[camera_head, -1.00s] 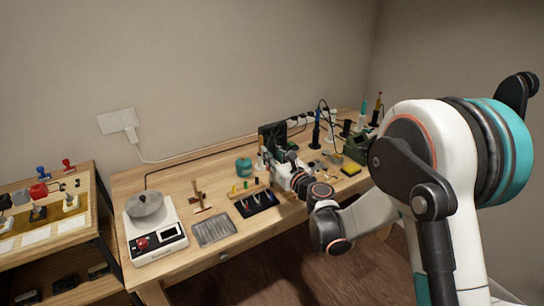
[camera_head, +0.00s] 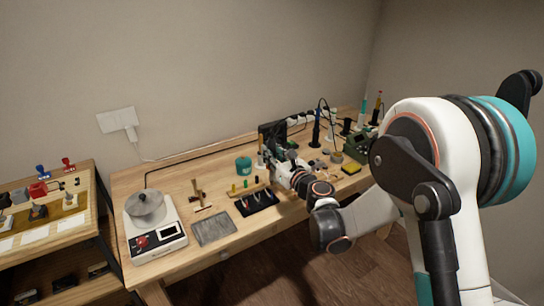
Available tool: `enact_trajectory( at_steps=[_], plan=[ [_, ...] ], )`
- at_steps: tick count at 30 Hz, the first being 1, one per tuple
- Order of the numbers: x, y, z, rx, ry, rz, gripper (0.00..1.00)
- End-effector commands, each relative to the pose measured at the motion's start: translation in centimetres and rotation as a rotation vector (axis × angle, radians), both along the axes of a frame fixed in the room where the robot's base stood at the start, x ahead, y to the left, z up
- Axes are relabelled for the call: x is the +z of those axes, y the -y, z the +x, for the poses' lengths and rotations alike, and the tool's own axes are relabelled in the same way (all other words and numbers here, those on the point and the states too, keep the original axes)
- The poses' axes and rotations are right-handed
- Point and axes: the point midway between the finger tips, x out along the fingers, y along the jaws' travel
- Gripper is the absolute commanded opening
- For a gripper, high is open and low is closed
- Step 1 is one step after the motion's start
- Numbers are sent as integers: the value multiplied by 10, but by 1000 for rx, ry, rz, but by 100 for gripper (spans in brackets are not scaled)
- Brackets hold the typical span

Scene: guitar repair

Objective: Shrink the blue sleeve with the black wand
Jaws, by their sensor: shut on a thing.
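My gripper (camera_head: 282,163) is over the back middle of the wooden workbench, seen small and from behind. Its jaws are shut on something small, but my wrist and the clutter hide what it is. I cannot make out the blue sleeve at this size.
The workbench (camera_head: 185,175) holds a white scale with a pan (camera_head: 155,238), a grey mat (camera_head: 213,228), a black tray (camera_head: 256,203) and a teal pot (camera_head: 243,166). Several upright tools crowd the right end. A lower shelf unit (camera_head: 78,246) stands at left.

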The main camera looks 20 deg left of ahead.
Motion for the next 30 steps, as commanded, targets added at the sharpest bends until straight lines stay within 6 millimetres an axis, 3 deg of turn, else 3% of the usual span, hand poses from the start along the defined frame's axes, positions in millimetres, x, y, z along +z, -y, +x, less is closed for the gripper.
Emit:
enact_trajectory(
  at_steps=[7, 24, 30],
  plan=[
    [11, 0, 0, 0, 0, 0, 0],
    [89, 0, 0, 0, 0, 0, 0],
    [102, 0, 0, 0, 0, 0, 0]
  ],
)
